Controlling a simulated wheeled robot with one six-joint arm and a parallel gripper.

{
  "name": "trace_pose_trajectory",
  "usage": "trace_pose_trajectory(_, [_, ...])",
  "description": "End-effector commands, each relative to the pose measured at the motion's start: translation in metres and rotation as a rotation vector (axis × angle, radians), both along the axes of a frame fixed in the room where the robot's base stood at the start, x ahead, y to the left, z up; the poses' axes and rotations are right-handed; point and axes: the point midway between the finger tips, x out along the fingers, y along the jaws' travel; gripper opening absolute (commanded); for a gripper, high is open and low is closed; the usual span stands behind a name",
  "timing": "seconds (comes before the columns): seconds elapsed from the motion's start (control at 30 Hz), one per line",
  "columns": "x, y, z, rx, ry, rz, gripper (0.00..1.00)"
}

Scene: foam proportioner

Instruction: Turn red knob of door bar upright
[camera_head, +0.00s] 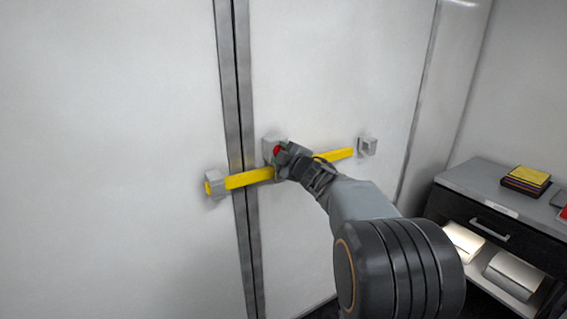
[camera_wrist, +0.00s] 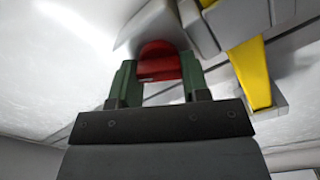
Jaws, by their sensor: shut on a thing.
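The yellow door bar (camera_head: 250,178) lies across the seam of the white double door. It tilts, with its right end higher than its left. Its left end sits in a grey bracket (camera_head: 214,186), and its right end stops just short of another bracket (camera_head: 367,146). The red knob (camera_head: 277,150) is at the grey middle mount, partly hidden by my gripper (camera_head: 284,157). In the wrist view my gripper (camera_wrist: 158,82) has its two green fingers on either side of the red knob (camera_wrist: 160,62), shut on it. The yellow bar (camera_wrist: 250,70) shows at the right there.
A dark cabinet (camera_head: 490,222) with a drawer stands at the right. Yellow and dark books (camera_head: 526,179) lie on its top, and pale rolls sit on its shelf. The door (camera_head: 100,150) left of the bar is bare.

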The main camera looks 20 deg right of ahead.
Motion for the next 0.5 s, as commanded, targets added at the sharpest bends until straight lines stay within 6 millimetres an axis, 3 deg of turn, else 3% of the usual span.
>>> trace_pose_trajectory(0.5, [-0.0001,0.0004,-0.0033,-0.389,-0.046,0.000,0.19])
